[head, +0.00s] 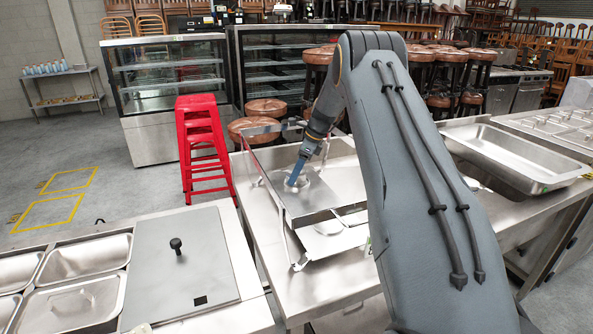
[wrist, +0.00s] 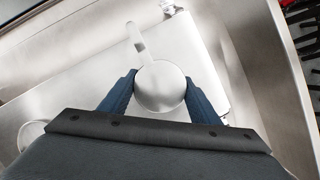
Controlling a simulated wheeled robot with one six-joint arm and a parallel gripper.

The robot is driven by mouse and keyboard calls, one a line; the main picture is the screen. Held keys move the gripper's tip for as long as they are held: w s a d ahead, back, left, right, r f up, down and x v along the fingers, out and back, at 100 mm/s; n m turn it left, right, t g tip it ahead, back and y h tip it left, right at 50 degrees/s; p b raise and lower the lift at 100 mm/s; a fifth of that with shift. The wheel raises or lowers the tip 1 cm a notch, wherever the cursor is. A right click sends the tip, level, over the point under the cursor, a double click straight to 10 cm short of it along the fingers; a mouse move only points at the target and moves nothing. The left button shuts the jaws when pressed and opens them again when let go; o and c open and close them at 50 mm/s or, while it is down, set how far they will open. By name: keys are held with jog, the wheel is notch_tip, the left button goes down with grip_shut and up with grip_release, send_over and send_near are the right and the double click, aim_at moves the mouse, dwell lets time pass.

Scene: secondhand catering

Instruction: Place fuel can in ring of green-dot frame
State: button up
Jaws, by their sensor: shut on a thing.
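My gripper (wrist: 160,88) is shut on the fuel can, a round, pale silver can (wrist: 160,92) with a flat handle-like tab pointing away, seen from above in the wrist view. In the head view the blue fingers (head: 296,178) point down over a flat metal surface within a metal frame (head: 290,243); the can there is small and pale, and whether it touches the surface is unclear.
A steel counter (head: 268,236) carries the frame. Steel pans (head: 85,300) and a grey lid with a black knob (head: 185,268) stand at left. Red stools (head: 203,148) stand behind. A sink-like pan (head: 515,160) is at right. My arm covers part of the counter.

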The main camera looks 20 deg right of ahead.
jog(key=shift+f, duration=0.1)
jog(key=o, duration=1.3)
jog(key=shift+o, duration=0.2)
jog(key=b+v, duration=0.4)
jog(key=v, duration=0.8)
jog(key=shift+b, duration=0.3)
